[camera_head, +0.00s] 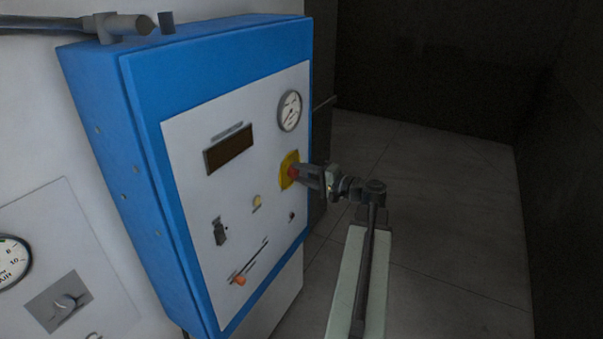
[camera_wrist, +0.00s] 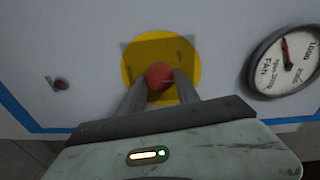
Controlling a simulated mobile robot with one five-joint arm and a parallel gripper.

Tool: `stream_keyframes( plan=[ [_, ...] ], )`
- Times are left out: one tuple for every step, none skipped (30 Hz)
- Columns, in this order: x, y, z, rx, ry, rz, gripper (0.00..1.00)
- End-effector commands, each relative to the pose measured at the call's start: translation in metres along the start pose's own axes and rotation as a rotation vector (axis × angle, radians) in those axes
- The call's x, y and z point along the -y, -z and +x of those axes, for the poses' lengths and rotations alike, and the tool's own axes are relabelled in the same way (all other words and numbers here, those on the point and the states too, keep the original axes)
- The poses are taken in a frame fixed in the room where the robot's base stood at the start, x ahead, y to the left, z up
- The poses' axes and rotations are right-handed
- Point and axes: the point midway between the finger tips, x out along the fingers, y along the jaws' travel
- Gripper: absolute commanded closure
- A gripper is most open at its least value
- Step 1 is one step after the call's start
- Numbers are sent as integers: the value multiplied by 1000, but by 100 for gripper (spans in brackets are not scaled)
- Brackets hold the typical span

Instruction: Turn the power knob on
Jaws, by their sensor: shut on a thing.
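The red knob (camera_wrist: 159,75) sits on a yellow round plate (camera_wrist: 185,62) on the panel of a blue control box. In the head view the yellow plate (camera_head: 285,164) is right of the panel's middle, with the red knob (camera_head: 293,172) partly hidden by my gripper. My gripper (camera_head: 301,172) reaches it from the right. In the wrist view the two fingers of my gripper (camera_wrist: 160,86) stand on either side of the red knob and are shut on it. I cannot read any on or off marking.
The blue box (camera_head: 220,68) carries a dial gauge (camera_head: 290,110), a dark display (camera_head: 229,149), a small switch (camera_head: 220,232) and a slider with an orange handle (camera_head: 239,281). The dial gauge (camera_wrist: 284,62) is close right of the knob in the wrist view. Open floor (camera_head: 440,210) lies to the right.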

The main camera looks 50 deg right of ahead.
Motion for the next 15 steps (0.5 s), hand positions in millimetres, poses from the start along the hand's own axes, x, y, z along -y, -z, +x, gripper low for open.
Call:
stream_keyframes(
  plan=[
    [0, 1, 0, 2, -5, 40, 100],
    [0, 1, 0, 4, -6, 69, 100],
    [0, 1, 0, 7, -8, 107, 100],
    [0, 1, 0, 9, -10, 135, 100],
    [0, 1, 0, 11, -11, 162, 100],
    [0, 1, 0, 13, -13, 199, 100],
    [0, 1, 0, 15, -14, 226, 100],
    [0, 1, 0, 17, -15, 252, 100],
    [0, 1, 0, 19, -17, 286, 100],
    [0, 1, 0, 20, -19, 310, 100],
    [0, 1, 0, 22, -20, 335, 100],
    [0, 2, 0, 23, -22, 365, 100],
    [0, 2, 0, 25, -23, 388, 100],
    [0, 2, 0, 26, -24, 409, 100],
    [0, 2, 0, 28, -26, 435, 100]
  ],
)
